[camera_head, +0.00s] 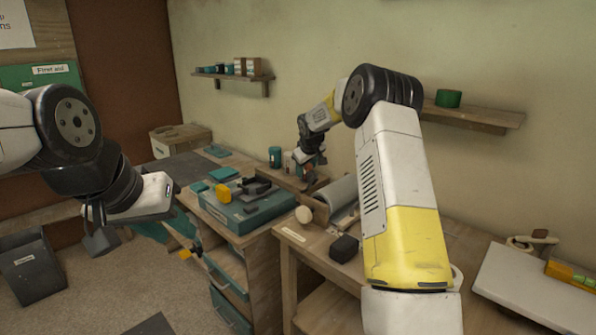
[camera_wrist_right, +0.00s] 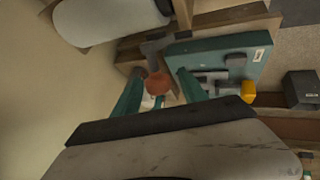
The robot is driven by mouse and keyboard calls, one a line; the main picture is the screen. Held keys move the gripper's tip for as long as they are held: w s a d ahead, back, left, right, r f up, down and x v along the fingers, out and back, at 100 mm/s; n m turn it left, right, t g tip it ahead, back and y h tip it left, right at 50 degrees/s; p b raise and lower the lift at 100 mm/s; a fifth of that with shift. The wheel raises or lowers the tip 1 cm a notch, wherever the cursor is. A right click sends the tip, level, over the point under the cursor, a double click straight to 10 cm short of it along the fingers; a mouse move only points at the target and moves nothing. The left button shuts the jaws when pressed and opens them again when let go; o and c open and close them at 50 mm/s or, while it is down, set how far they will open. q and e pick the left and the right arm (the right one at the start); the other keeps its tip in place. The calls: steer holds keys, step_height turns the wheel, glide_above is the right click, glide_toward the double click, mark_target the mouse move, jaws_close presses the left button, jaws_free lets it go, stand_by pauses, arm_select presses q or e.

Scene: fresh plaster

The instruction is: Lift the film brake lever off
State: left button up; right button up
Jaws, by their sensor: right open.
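A grey lever with a reddish-brown round knob (camera_wrist_right: 158,83), likely the film brake lever, lies between the teal fingers of my right gripper (camera_wrist_right: 160,74) in the right wrist view. The fingers stand apart on either side of the knob; I cannot tell whether they touch it. In the head view my right gripper (camera_head: 310,170) reaches down at the back of the bench, and the lever is mostly hidden there. My left gripper (camera_head: 98,238) hangs at the left over the floor, away from the bench; its jaw opening is unclear.
A teal case with dark parts (camera_head: 252,213) and a yellow block (camera_head: 223,194) sits on the bench beside the right gripper. A grey roll (camera_head: 337,192), a pale round knob (camera_head: 304,214) and a black block (camera_head: 344,248) lie nearby. A grey bin (camera_head: 33,270) stands at left.

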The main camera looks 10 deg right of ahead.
steer(key=v, duration=0.5)
steer(key=shift+s+a+r, duration=0.1)
steer(key=shift+s+r, duration=0.15)
steer(key=shift+r, duration=0.05)
